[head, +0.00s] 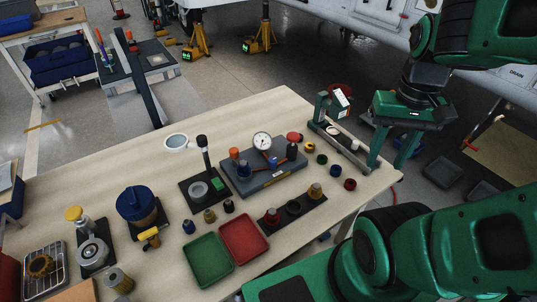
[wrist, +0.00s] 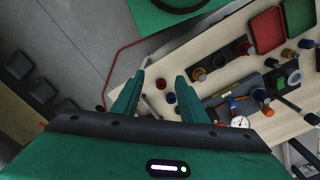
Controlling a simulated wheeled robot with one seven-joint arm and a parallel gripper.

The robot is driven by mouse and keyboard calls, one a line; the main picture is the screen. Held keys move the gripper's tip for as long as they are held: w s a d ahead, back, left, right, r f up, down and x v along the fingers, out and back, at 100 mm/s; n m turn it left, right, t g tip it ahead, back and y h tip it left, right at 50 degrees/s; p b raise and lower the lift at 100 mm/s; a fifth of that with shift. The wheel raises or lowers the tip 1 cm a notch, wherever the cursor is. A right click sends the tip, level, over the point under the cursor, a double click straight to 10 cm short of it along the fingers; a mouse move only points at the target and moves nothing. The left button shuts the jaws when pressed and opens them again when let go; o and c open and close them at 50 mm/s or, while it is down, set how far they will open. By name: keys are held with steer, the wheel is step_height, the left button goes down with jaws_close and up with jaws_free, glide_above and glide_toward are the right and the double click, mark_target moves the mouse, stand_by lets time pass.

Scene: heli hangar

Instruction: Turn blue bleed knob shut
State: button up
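A grey block (head: 275,178) with a white dial gauge (head: 262,141) stands on the wooden bench. It carries an orange knob (head: 234,153), a red knob (head: 293,137) and blue parts. I cannot tell which is the bleed knob. In the wrist view the gauge (wrist: 240,122) and a blue part (wrist: 233,104) show at the right. My gripper (head: 391,160) is open and empty, right of the block and apart from it; its fingers also show in the wrist view (wrist: 157,80).
A dark strip (head: 292,208) with fittings, a red tray (head: 243,238) and a green tray (head: 208,261) lie in front of the block.

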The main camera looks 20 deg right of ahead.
steer(key=w+n, duration=0.4)
steer(key=w, duration=0.3)
steer(key=n+g+h, duration=0.2)
steer(key=n+h, duration=0.2)
steer(key=n, duration=0.9)
glide_above(272, 159)
steer(key=w+a, duration=0.3)
steer(key=a, duration=0.1)
step_height(272, 159, down, 6)
steer(key=x, duration=1)
steer(key=shift+s+d+f, duration=0.1)
steer(key=shift+s+d, duration=0.1)
steer(key=shift+s, duration=0.25)
